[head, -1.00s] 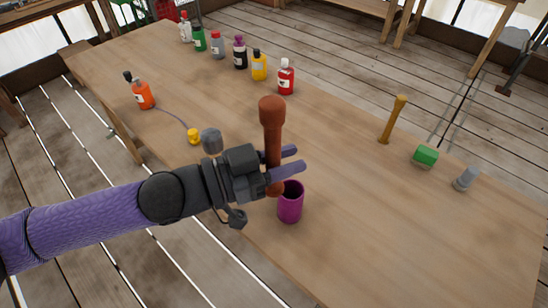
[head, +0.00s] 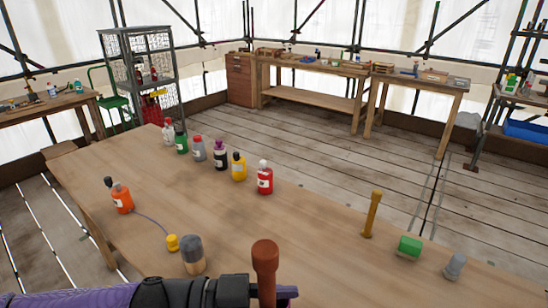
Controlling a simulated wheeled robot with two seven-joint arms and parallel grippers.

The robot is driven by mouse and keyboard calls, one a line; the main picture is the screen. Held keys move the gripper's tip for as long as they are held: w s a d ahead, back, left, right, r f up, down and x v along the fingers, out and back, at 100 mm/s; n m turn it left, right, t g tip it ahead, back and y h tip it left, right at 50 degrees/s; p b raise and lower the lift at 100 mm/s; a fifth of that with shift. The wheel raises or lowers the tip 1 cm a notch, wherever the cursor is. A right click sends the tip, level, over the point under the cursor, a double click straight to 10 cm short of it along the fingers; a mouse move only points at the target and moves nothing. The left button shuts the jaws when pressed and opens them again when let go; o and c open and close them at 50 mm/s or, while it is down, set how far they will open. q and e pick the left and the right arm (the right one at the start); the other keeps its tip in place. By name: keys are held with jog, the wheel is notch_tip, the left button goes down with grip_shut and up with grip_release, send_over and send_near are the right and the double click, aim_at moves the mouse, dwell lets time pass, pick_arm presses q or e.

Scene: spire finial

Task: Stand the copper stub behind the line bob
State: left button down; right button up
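The copper stub (head: 265,268) is a red-brown rod with a wider head, standing upright at the bottom middle of the head view; its lower part is out of frame. My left gripper (head: 272,294) is shut around it, with purple fingers partly cut off by the bottom edge. Which thing is the line bob is not certain. A small yellow piece (head: 172,243) is joined by a thin cord to an orange bottle (head: 121,198) at the table's left, and it seems to be the bob. My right gripper is not in view.
A grey-topped wooden cylinder (head: 193,256) stands just right of the yellow piece. Several bottles, including a red one (head: 265,178), line the far edge. A yellow-brown peg (head: 372,214), green block (head: 409,247) and grey piece (head: 454,266) stand at right. The table middle (head: 310,215) is clear.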

pick_arm(q)
jog(key=s+d+r+n+t, duration=0.1)
jog(key=s+d+n+t, duration=0.15)
jog(key=d, duration=0.35)
jog(key=w+a+f+n+t+y, duration=0.1)
jog(key=w+a+n+t+y, duration=0.1)
jog(key=a+n+t+y, duration=0.5)
jog(key=w+a+f+n+t+y, duration=0.2)
jog(key=a+n+t+y, duration=0.5)
jog(key=a+y, duration=0.4)
jog(key=shift+w+a+n, duration=0.2)
jog(key=shift+a+n, duration=0.35)
jog(key=shift+a, duration=0.65)
